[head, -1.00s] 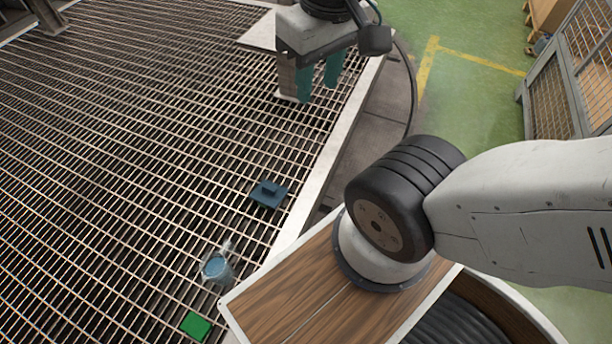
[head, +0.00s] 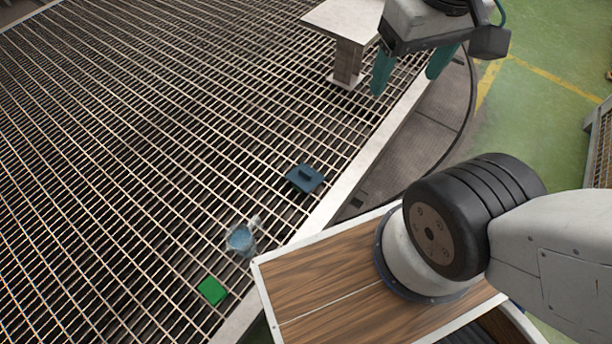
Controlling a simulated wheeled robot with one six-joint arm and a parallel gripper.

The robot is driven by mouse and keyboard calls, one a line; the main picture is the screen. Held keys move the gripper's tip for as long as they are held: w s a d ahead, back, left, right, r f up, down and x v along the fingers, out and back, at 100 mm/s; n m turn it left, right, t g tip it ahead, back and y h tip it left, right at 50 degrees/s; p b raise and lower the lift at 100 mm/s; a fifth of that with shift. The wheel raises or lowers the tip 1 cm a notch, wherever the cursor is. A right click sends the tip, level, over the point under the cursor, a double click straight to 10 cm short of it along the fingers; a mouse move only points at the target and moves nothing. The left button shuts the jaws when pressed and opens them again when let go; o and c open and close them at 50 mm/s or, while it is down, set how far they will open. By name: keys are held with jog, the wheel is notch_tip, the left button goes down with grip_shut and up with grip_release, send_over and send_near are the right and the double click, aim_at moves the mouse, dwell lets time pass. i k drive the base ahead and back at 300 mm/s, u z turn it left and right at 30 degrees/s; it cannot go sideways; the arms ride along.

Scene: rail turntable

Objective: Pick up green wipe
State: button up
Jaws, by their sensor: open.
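The green wipe (head: 212,290) is a small flat green square. It lies on the metal grating near the bottom of the head view, close to the pale edge rim. My gripper (head: 411,76) is at the top right with two teal fingers spread apart and nothing between them. It is far from the wipe, above the grating's edge beside a small pale stand.
A pale-topped stand (head: 347,22) is near my gripper. The grating (head: 130,150) is otherwise bare.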

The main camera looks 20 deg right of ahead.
aim_at(212, 289)
jog(key=u, duration=0.05)
jog(key=k, duration=1)
jog(key=z, duration=0.55)
jog(key=k, duration=1.05)
jog(key=z, duration=0.45)
jog(key=i, duration=0.3)
jog(key=u, duration=0.9)
jog(key=i, duration=0.9)
jog(key=u, duration=1.25)
jog(key=i, duration=0.25)
jog(key=u, duration=0.4)
